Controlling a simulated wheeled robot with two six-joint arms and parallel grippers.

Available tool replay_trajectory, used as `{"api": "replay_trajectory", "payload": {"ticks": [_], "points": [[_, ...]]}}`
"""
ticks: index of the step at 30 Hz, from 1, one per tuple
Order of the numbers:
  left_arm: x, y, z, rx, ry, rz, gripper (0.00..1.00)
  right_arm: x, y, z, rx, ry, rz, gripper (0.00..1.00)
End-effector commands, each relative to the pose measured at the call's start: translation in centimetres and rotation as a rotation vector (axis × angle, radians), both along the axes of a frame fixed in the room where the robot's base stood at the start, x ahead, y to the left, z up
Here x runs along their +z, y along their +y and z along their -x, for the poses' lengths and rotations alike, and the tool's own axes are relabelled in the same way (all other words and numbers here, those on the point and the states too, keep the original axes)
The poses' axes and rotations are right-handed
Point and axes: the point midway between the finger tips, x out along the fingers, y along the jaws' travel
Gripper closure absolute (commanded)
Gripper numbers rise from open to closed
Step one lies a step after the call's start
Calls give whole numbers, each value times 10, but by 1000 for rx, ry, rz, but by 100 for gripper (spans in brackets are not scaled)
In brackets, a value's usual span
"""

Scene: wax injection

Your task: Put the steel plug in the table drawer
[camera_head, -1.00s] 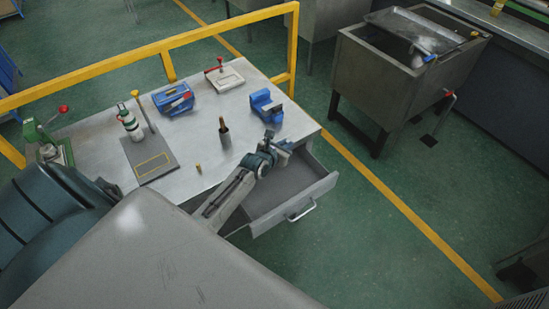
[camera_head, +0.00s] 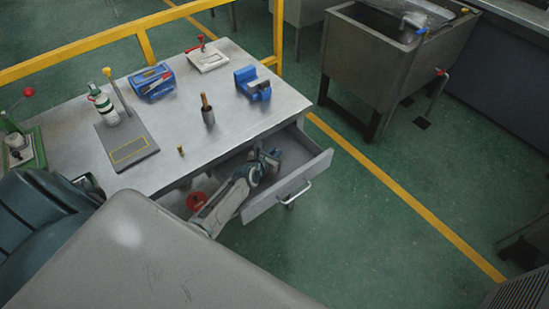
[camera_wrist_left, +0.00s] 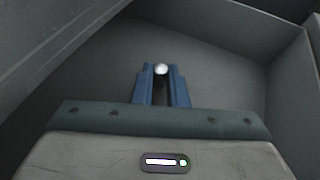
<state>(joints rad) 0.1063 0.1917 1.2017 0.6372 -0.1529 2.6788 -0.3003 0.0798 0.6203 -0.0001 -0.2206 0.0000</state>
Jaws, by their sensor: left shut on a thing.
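The table drawer (camera_head: 290,190) is pulled out from the front of the steel table. My left gripper (camera_head: 270,156) reaches down inside the drawer's walls. In the left wrist view, its two blue fingers (camera_wrist_left: 161,80) are shut on the steel plug (camera_wrist_left: 161,69), a small bright rounded piece at the fingertips. Below it is the bare grey drawer floor (camera_wrist_left: 225,75). I cannot tell whether the plug touches the floor. In the head view the plug is too small to make out. My right gripper is not in view.
On the table stand a blue vise (camera_head: 252,84), a dark cup with a brown handle (camera_head: 207,112), a small brass piece (camera_head: 181,151), a blue box (camera_head: 153,82) and a grey board (camera_head: 126,148). The drawer looks empty around my gripper. A grey tank (camera_head: 370,55) stands behind.

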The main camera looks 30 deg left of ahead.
Motion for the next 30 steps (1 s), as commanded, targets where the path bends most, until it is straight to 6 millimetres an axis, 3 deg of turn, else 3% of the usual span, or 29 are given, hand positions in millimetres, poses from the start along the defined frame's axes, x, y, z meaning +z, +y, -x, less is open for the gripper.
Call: {"api": "replay_trajectory", "payload": {"ticks": [13,14,17,28,30], "points": [[-7,0,0,0,-1,0,100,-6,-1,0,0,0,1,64],[-7,0,0,0,-1,0,86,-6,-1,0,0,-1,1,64],[-6,0,0,0,-1,0,66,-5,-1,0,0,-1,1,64],[0,0,0,0,-1,0,66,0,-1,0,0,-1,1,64],[3,0,9,0,1,0,66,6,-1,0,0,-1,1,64]]}}
